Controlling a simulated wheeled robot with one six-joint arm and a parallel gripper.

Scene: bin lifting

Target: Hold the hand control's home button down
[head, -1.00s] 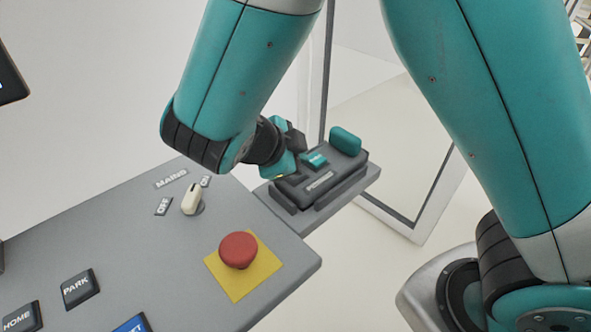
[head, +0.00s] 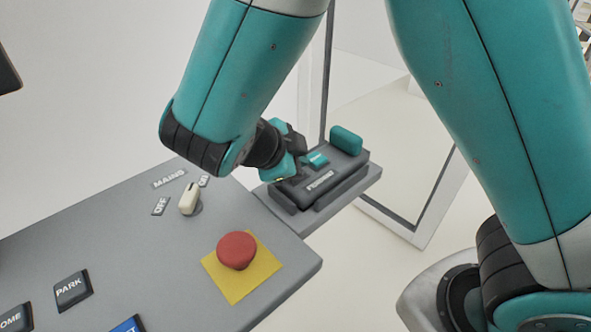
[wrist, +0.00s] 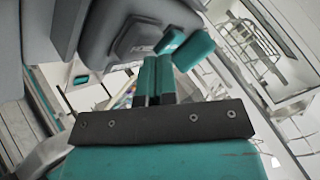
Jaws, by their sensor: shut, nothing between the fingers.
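The hand control (head: 318,187) is a dark grey block with a pale label and teal parts, lying on a grey shelf. In the wrist view its grey body (wrist: 105,25) fills the top, with a raised dark key (wrist: 137,38) carrying pale lettering too small to read surely. My gripper (wrist: 156,62) is shut and empty, its two teal fingers side by side. Their tips are close to the dark key and a teal part (wrist: 170,40). I cannot tell whether they touch. In the head view my wrist is over the control's left end and hides part of it.
A grey console (head: 150,245) stands in front, with a red mushroom button (head: 237,250) on a yellow plate, a cream MAINS switch (head: 189,199) and a PARK key (head: 72,290). A framed panel stands behind the shelf.

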